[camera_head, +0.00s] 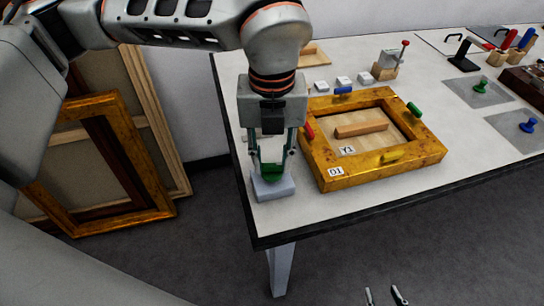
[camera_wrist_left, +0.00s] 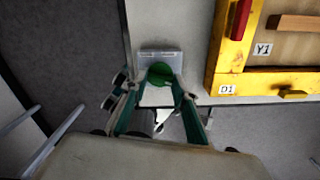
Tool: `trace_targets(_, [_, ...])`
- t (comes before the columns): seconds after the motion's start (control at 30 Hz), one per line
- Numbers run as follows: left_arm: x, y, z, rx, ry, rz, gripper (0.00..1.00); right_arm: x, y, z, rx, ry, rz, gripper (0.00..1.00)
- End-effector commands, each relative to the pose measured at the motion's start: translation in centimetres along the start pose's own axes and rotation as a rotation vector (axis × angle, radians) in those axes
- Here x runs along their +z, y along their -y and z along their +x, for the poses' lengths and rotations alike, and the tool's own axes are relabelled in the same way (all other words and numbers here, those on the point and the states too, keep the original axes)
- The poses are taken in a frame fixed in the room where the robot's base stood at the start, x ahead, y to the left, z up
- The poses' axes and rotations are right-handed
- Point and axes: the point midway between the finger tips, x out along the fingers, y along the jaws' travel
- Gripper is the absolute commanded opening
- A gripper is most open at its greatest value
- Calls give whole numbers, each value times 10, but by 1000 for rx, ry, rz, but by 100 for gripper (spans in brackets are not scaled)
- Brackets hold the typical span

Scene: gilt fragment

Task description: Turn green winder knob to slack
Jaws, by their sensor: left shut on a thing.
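The green winder knob (camera_head: 271,172) sits on a pale grey block at the near left corner of the table. My left gripper (camera_head: 269,168) comes down over it from above and is shut on the knob, a finger on each side. In the left wrist view the knob (camera_wrist_left: 160,74) shows as a round green top between the fingers of my left gripper (camera_wrist_left: 160,84). The fingers partly hide it, and I cannot tell its turn angle. The tips of my right gripper (camera_head: 384,296) show at the bottom edge of the head view, apart and empty.
A gilt frame (camera_head: 316,163) with coloured clips and label D1 lies just right of the block. A wooden bar (camera_head: 361,129) lies inside it. Frames (camera_head: 113,155) lean at the wall on the left. Other tools stand along the table's far right.

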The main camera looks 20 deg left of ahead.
Motion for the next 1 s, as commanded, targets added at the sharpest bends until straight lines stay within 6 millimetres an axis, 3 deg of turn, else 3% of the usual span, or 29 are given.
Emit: trace_targets(1.0, [1,1,-3,-7,1,-965,6,-9,-2,1,2,-12,1,40])
